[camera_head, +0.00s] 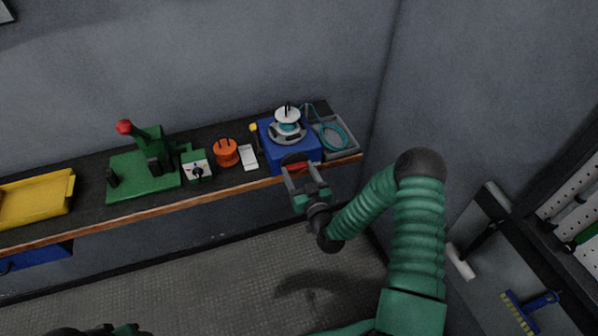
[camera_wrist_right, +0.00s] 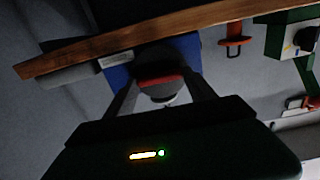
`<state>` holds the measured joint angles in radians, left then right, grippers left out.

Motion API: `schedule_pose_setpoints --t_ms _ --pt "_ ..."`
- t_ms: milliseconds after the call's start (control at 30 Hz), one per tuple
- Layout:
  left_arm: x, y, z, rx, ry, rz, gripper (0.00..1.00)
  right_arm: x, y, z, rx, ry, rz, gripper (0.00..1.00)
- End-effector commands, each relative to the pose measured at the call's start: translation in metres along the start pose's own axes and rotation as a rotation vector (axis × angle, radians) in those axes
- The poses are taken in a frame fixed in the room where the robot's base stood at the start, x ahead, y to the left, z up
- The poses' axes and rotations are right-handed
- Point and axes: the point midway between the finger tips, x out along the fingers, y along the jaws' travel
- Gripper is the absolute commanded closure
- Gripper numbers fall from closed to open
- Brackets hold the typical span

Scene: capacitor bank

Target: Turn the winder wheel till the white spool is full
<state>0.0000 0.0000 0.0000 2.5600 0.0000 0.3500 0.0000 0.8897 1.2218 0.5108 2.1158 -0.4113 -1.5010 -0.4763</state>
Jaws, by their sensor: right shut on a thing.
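The blue winder box (camera_head: 312,152) stands near the right end of the workbench. The white spool (camera_head: 287,114) sits upright on top, with a teal band of cord around its middle; how full it is cannot be told. The winder wheel (camera_head: 293,158), dark grey with a red part, is on the box's front face; it also shows in the right wrist view (camera_wrist_right: 158,70). My right gripper (camera_head: 300,172) is at the front of the box, its fingers on either side of the wheel and shut on it. Only a dark piece of my left gripper (camera_head: 125,330) shows at the bottom edge.
A grey tray (camera_head: 350,128) with a teal cord coil (camera_head: 333,136) adjoins the box on the right. To its left are a white card (camera_head: 249,157), an orange piece (camera_head: 226,152), a switch box (camera_head: 197,166), a green press (camera_head: 143,175) and a yellow tray (camera_head: 35,200).

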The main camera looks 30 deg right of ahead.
Motion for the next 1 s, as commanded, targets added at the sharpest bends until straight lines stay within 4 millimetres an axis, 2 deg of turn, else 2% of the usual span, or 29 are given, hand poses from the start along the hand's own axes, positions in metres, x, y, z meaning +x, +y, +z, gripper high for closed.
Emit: schedule_pose_setpoints --t_ms 367,1000 --pt "0.006 0.0 0.002 0.0 0.0 0.0 0.43 0.0 0.002 0.001 0.21 0.001 0.003 0.77" --pt "0.019 0.0 0.004 0.0 0.0 0.0 0.43 0.0 0.006 0.002 0.814 0.003 0.004 0.77"
